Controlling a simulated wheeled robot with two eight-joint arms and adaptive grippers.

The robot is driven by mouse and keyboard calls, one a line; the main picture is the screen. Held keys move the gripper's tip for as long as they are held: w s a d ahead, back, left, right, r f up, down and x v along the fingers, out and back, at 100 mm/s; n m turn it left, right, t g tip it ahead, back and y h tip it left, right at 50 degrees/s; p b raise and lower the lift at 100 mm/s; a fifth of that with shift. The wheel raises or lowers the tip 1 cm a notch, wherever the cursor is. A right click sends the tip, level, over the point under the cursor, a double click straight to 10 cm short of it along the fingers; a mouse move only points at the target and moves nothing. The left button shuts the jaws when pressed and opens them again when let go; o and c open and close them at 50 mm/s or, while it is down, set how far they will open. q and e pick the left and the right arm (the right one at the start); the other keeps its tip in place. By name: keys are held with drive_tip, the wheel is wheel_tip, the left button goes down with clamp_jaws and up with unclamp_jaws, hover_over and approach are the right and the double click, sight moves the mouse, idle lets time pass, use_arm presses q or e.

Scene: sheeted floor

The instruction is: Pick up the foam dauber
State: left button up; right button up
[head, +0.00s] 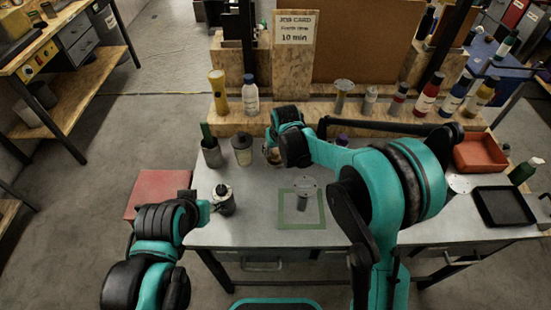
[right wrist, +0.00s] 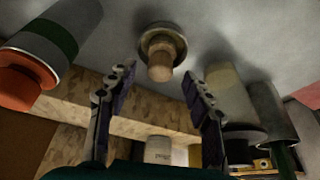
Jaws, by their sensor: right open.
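The item I take to be the foam dauber stands on the grey bench top, with a round base and a tan knob. It shows in the right wrist view (right wrist: 160,62) and partly in the head view (head: 272,157), where my arm covers some of it. My right gripper (right wrist: 158,82) is open and empty. In the right wrist view its two fingers lie to either side of the knob, with visible gaps and no contact. My left arm is low at the left in the head view; I cannot make out its fingers.
A cup with a green handle (head: 210,152) and a jar (head: 242,149) stand left of the dauber. A striped bottle (right wrist: 62,38) is close by in the wrist view. A wooden ledge (head: 237,120) with bottles runs behind. A green square outline (head: 302,222) marks the front.

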sight(275, 151)
drive_tip(key=x, duration=0.3)
drive_tip(key=shift+b, duration=0.3)
drive_tip(key=shift+r, duration=0.1)
drive_tip(key=shift+c, duration=0.6)
drive_tip(key=c, duration=1)
drive_tip(key=shift+c, duration=0.2)
drive_tip(key=shift+r, duration=0.1)
